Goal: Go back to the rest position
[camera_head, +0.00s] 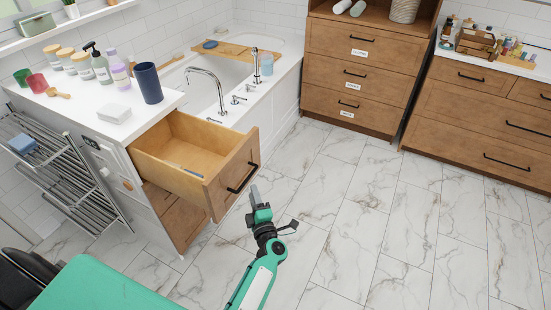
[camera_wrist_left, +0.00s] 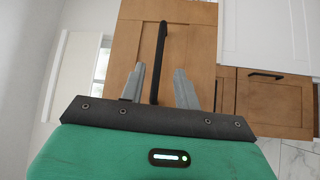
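My left gripper (camera_head: 255,193) is just in front of the pulled-out wooden drawer (camera_head: 222,186), with its tips close to the black handle (camera_head: 243,178). In the left wrist view the two grey fingers (camera_wrist_left: 160,88) are spread apart with nothing between their tips. The black handle (camera_wrist_left: 162,50) shows beyond and between them on the wooden drawer front (camera_wrist_left: 125,45); whether they touch it cannot be told. The drawer stands open, and a small thin light-blue item (camera_head: 187,170) lies inside it. My right gripper is not in view.
A white counter (camera_head: 70,112) with bottles, jars and a dark blue cup (camera_head: 147,83) stands left, above the drawer. A towel rack (camera_head: 65,165) is at far left. The bathtub (camera_head: 285,75) and wooden cabinets (camera_head: 355,60) line the back. The marble floor (camera_head: 380,225) to the right is clear.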

